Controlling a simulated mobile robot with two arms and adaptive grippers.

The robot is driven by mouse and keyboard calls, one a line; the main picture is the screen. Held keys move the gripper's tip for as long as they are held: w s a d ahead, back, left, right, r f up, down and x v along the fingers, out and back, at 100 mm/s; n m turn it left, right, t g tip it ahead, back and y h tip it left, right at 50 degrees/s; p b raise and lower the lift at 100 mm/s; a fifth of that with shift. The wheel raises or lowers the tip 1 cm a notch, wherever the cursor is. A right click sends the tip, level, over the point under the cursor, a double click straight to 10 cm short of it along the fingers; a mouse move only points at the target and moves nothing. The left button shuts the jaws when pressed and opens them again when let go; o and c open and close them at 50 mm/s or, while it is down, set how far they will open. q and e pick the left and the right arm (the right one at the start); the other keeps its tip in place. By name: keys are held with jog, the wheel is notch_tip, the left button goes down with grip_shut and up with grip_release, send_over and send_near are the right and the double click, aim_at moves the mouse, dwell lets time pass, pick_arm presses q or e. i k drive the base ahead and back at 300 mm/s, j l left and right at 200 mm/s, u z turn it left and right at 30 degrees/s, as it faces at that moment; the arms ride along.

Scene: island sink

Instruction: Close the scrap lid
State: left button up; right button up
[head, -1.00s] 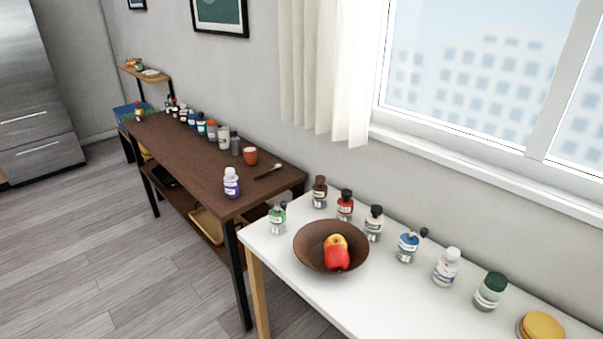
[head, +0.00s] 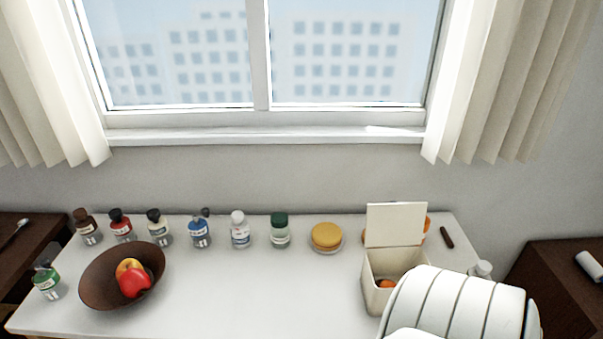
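A small cream bin with a raised lid stands at the right of the white table in the head view. Its square lid (head: 396,225) is upright at the back, so the bin (head: 372,285) is open. A white ribbed part of my own body covers the bin's lower right. Neither gripper is in view.
The white table (head: 230,295) has a clear middle front. A brown bowl (head: 95,285) with fruit and several bottles (head: 240,232) stand left of the bin. A yellow-lidded jar (head: 326,236) is nearer it. A dark brown cabinet (head: 560,270) stands at the far right.

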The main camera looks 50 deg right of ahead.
aim_at(392, 224)
jog(key=k+l+z, duration=0.1)
jog(key=z, duration=2.15)
jog(key=k+l, duration=0.05)
